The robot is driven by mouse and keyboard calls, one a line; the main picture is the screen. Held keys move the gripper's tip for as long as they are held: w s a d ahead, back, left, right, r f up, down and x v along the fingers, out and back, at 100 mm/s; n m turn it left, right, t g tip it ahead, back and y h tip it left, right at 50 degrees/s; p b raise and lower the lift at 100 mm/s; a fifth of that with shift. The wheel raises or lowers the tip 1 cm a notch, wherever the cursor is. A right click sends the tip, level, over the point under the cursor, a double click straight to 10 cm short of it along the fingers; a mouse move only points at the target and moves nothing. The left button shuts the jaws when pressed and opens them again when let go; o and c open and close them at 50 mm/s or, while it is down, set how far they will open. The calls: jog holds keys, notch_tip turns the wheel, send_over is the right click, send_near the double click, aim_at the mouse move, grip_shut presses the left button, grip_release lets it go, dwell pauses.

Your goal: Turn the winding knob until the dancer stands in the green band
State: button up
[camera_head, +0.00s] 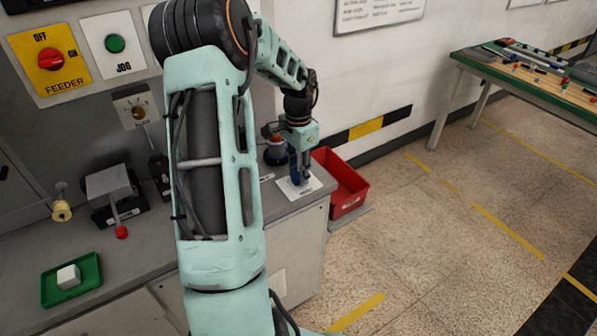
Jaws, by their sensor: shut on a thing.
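My gripper (302,178) points down over a white plate (311,188) at the right end of the grey bench. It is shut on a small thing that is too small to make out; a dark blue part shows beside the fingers. A brass round knob or dial (138,112) sits on a pale plate on the wall panel, partly beside my arm. I cannot tell which part is the winding knob. A yellow roller (61,210) stands at the bench's left. No dancer or green band can be made out; my arm hides the middle of the bench.
A red feeder switch (50,59) and green jog button (115,43) are on the panel. A grey box with a red-balled lever (121,232) and a green tray (86,270) with a white block (68,276) are on the bench. A red bin (345,195) stands beyond its right end.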

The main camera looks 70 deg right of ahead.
aim_at(298, 175)
dwell(0.5)
jog(key=o, duration=1.1)
jog(key=shift+o, duration=0.2)
jog(key=shift+r, duration=0.1)
notch_tip(298, 175, up, 12)
jog(key=shift+w, duration=0.1)
